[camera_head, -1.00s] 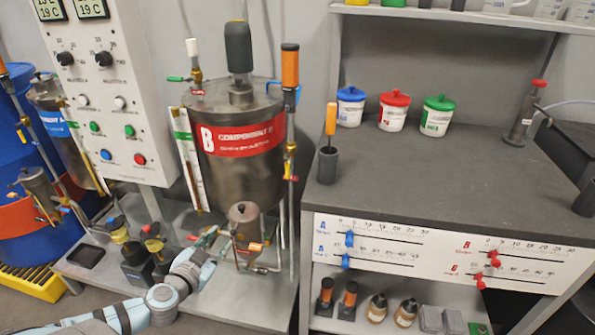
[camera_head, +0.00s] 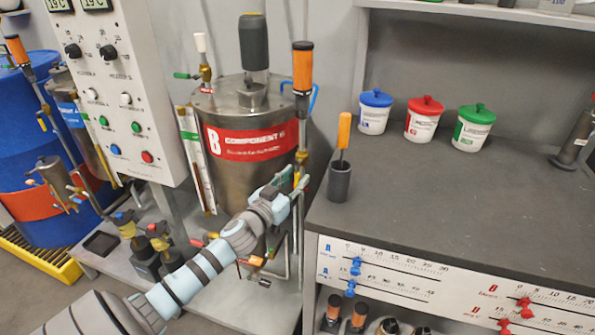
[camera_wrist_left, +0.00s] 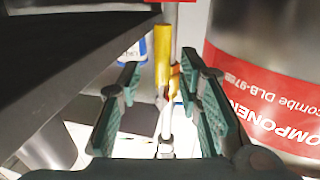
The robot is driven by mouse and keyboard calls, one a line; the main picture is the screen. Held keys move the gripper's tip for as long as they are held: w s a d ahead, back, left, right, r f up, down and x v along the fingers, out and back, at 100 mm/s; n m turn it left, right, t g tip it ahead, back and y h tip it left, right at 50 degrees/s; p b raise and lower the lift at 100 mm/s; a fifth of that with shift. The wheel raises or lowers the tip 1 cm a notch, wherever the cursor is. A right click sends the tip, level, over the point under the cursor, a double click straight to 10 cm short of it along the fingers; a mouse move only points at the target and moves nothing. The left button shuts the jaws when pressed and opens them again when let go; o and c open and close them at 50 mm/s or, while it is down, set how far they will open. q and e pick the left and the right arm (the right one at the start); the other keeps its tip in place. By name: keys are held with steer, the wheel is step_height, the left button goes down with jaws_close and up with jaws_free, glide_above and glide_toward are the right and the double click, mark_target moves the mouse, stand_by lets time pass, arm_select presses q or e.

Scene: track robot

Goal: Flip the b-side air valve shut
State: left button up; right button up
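The B-side tank (camera_head: 245,165), steel with a red "B COMPONENT" band, stands left of the workbench. A thin upright air pipe with an orange-topped cylinder (camera_head: 302,68) runs along its right side. A small yellow valve part (camera_head: 301,156) sits on that pipe. My left gripper (camera_head: 287,182) is just below it, in front of the tank's right edge. In the left wrist view, which shows the tank's label upside down, the green fingers (camera_wrist_left: 162,108) are spread apart. A yellow valve handle (camera_wrist_left: 162,58) shows in the gap between them, beyond the tips. Contact is not visible. My right gripper is out of view.
The dark workbench (camera_head: 420,215) is close to the right of my left gripper. A black cup with an orange-handled tool (camera_head: 340,180) stands near its left edge. A control panel (camera_head: 118,95) and blue drum (camera_head: 35,160) are at the left.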

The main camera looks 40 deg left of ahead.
arm_select(q)
steer(key=shift+w+a+r+p, duration=0.1)
steer(key=shift+w+p, duration=0.1)
steer(key=shift+w, duration=0.25)
steer(key=shift+w+a+r+p, duration=0.1)
steer(key=shift+w+p, duration=0.1)
steer(key=shift+w, duration=0.2)
steer(key=shift+w+f, duration=0.1)
steer(key=shift+f, duration=0.05)
jaws_close()
